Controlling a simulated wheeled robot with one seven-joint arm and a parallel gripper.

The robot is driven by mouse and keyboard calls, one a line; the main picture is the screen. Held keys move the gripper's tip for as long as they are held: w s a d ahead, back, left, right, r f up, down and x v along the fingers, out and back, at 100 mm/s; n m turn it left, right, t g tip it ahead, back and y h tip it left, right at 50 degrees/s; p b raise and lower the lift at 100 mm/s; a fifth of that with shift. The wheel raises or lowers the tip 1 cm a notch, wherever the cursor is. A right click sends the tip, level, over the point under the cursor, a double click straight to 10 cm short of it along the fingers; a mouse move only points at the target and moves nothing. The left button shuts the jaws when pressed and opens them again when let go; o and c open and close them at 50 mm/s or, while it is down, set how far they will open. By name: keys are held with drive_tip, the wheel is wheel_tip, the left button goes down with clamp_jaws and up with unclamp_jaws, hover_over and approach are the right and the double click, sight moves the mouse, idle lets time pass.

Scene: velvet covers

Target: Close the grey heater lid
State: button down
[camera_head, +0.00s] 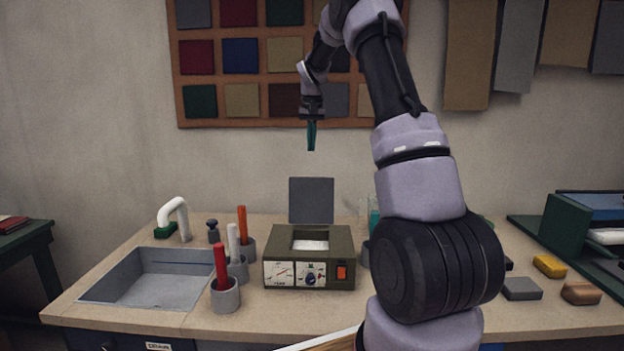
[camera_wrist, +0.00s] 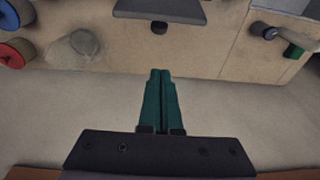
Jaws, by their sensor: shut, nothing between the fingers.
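The olive-green heater (camera_head: 311,258) stands on the bench, with dials and an orange switch on its front. Its grey lid (camera_head: 311,200) stands upright at the back edge, open, showing a pale inside. My gripper (camera_head: 311,148) is above the lid, pointing down, apart from it. In the wrist view the green fingertips of my gripper (camera_wrist: 160,72) are together and empty. The lid (camera_wrist: 160,9) shows at the top edge of the wrist view, partly cut off.
Cups with red, white and orange handled tools (camera_head: 225,294) stand left of the heater, beside a grey sink (camera_head: 150,278). A white tap (camera_head: 176,215) rises behind the sink. My arm hides part of the bench right of the heater. Blocks (camera_head: 521,289) lie farther right.

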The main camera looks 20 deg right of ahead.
wheel_tip(320, 180, down, 12)
drive_tip(key=shift+s+g, duration=0.15)
drive_tip(key=shift+g, duration=0.15)
idle(0.5)
drive_tip(key=shift+s+r, duration=0.1)
